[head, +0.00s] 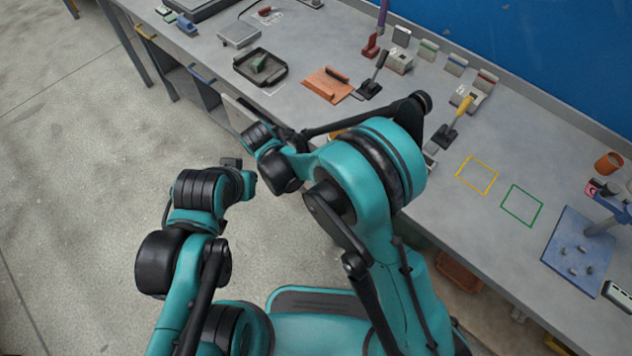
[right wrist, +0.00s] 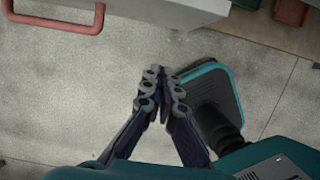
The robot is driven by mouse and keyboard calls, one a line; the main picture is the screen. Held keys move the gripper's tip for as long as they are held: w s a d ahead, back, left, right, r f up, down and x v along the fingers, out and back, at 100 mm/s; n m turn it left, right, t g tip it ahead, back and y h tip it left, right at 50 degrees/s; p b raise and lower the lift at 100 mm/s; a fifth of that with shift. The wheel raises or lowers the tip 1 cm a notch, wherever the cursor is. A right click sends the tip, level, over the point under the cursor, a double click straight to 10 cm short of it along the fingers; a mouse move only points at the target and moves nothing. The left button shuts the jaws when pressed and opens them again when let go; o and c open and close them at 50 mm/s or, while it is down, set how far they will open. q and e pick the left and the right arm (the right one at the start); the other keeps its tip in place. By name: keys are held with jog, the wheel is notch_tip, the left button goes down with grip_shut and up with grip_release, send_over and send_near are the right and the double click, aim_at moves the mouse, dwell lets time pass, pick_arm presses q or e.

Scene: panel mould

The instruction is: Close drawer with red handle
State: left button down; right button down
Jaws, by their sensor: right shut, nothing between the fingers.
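The red handle (right wrist: 96,18) shows at the upper left of the right wrist view, on a pale grey drawer front (right wrist: 150,10) cut off by the top edge. How far the drawer stands out cannot be told. My right gripper (right wrist: 163,75) is shut and empty, below and to the right of the handle and apart from it. In the head view my right arm hides the red handle and most of this drawer. The end of my left arm, with a small dark part of the left gripper (head: 232,163), is over the floor; its fingers cannot be made out.
The grey bench (head: 300,110) carries a black tray (head: 260,68), an orange board (head: 328,84) and several tools. The floor (head: 80,180) at left is clear.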

jog(key=w+d+f+b, duration=0.4)
jog(key=w+f, duration=0.1)
jog(key=f, duration=0.4)
jog(key=shift+f, duration=0.35)
jog(key=shift+w, duration=0.1)
jog(key=w+d, duration=0.1)
jog(key=w, duration=0.1)
jog(key=w+d, duration=0.2)
jog(key=shift+b, duration=0.4)
jog(key=shift+s, duration=0.1)
